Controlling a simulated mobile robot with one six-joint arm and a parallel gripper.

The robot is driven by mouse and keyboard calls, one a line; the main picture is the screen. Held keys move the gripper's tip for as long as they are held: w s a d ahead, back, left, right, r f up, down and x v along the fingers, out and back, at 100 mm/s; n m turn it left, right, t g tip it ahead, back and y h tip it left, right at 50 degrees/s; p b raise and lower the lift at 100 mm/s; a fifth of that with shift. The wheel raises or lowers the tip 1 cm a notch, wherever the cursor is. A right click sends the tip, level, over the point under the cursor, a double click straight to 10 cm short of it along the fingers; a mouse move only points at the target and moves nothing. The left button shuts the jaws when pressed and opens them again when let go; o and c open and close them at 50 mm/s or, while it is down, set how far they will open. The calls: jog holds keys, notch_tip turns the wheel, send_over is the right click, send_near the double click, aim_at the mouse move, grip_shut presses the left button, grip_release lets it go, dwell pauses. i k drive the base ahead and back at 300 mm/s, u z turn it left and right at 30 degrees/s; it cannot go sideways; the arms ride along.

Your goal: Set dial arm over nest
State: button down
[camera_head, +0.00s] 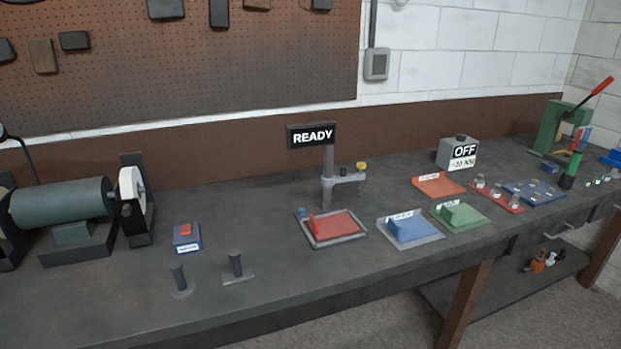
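A grey post (327,160) stands on the bench behind a red nest (340,226) in a grey frame. A short grey dial arm (346,179) reaches from the post to the right, with a yellow knob (361,166) on top of its end. A thin part hangs down below the knob. The arm's end appears to be behind the nest's back right corner, not above its middle. A small blue piece (301,212) is at the frame's back left. My gripper is not in view.
Blue (408,228) and green (460,214) blocks on plates stand to the right, a grey box with an OFF sign (464,150) behind. Two short dark pegs (236,264) stand front left.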

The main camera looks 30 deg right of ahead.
aim_at(343, 177)
jog(key=z, duration=0.3)
jog(key=k, duration=0.15)
jog(key=u, duration=1.6)
jog(key=k, duration=0.65)
jog(key=z, duration=0.3)
jog(key=i, duration=1.65)
jog(key=z, duration=0.05)
